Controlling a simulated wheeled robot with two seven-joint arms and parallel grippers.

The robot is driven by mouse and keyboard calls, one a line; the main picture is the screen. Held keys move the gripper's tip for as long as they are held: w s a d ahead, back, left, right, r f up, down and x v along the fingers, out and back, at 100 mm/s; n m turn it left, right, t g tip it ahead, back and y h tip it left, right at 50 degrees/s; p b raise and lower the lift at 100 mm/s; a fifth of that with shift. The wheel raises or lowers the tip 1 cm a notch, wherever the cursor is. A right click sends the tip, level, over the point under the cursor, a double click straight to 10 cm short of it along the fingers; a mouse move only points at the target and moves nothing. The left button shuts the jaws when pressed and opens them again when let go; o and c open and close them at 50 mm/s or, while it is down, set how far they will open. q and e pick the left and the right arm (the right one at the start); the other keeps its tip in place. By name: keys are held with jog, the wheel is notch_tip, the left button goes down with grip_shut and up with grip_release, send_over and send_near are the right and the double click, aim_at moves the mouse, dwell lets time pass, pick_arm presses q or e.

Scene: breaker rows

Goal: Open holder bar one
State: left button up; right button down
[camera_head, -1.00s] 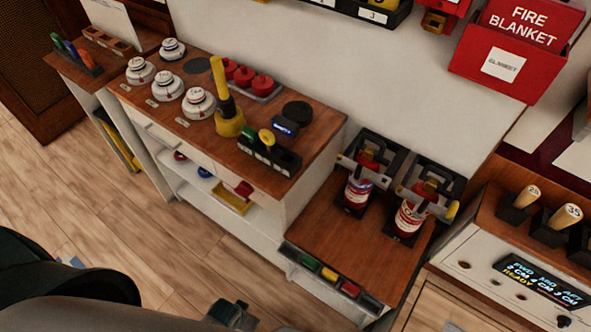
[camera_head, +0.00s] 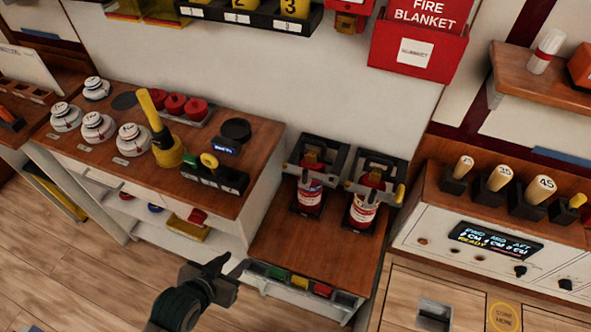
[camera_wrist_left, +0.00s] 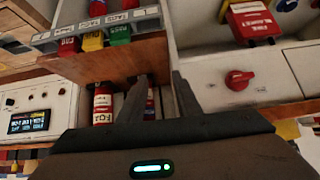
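Two small red extinguishers stand side by side on the low wooden bench in black holders, the left one (camera_head: 309,196) and the right one (camera_head: 362,209). A grey holder bar (camera_head: 311,173) crosses the left one near its top. A second bar (camera_head: 374,187) with a yellow end crosses the right one. I cannot read which is bar one. My left gripper (camera_head: 232,272) is in front of the bench's left front corner, apart from both bars. In the left wrist view its fingers (camera_wrist_left: 158,90) are spread and empty, with the extinguishers beyond. My right gripper is out of view.
The bench's front edge carries a rack with coloured pieces (camera_head: 299,283). A taller cabinet (camera_head: 265,205) with white-and-red canisters and a yellow tool stands left. A panel with a display (camera_head: 495,240) and handles stands right. The bench top before the extinguishers is clear.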

aim_at(305, 171)
pick_arm(q)
jog(key=w+d+r+m+t+h, duration=0.1)
jog(key=w+d+r+t+h, duration=0.2)
jog(key=r+h, duration=0.1)
jog(key=w+d+r+m+t+h, duration=0.2)
jog(key=w+d+r+t+h, duration=0.1)
jog(key=r, duration=0.4)
jog(key=shift+w+d+r+h, duration=0.3)
jog(key=shift+w+d+h, duration=0.2)
jog(key=shift+d, duration=0.1)
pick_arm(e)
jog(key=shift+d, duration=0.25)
pick_arm(q)
jog(key=shift+w+d, duration=0.1)
